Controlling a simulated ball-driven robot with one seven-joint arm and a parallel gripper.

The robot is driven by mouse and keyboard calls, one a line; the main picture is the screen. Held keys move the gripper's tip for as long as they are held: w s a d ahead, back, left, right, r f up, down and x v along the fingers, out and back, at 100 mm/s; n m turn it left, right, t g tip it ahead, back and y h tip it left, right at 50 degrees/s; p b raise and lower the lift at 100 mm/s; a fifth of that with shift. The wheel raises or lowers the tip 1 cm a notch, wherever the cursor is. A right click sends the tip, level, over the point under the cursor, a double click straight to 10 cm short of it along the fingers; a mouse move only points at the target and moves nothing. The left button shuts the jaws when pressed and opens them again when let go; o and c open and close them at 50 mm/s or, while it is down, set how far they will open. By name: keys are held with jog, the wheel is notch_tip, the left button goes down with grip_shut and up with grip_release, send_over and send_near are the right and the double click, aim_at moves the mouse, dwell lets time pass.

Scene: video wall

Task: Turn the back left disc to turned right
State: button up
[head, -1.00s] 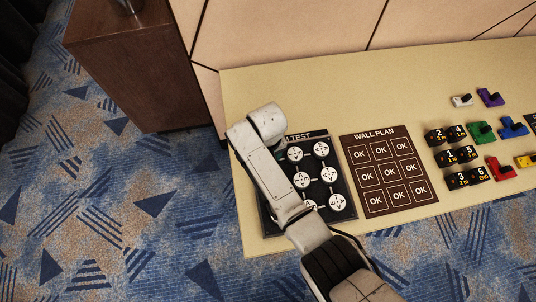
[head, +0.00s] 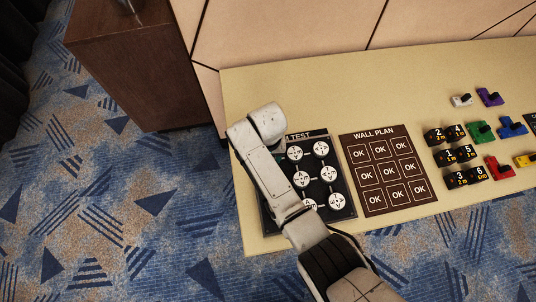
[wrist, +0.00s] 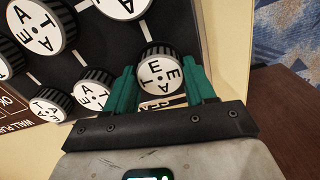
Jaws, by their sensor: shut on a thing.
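Right of the board lies a brown wall plan (head: 389,169) with several OK squares. Farther right are black numbered blocks (head: 457,155) and coloured pieces, such as a green one (head: 482,132). A brown cabinet (head: 135,65) stands left of the table. Patterned carpet lies in front.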

jog(key=o, duration=1)
jog(key=shift+o, duration=0.2)
jog(key=shift+r, duration=0.15)
notch_tip(320, 180, up, 11)
jog(key=shift+f, duration=0.2)
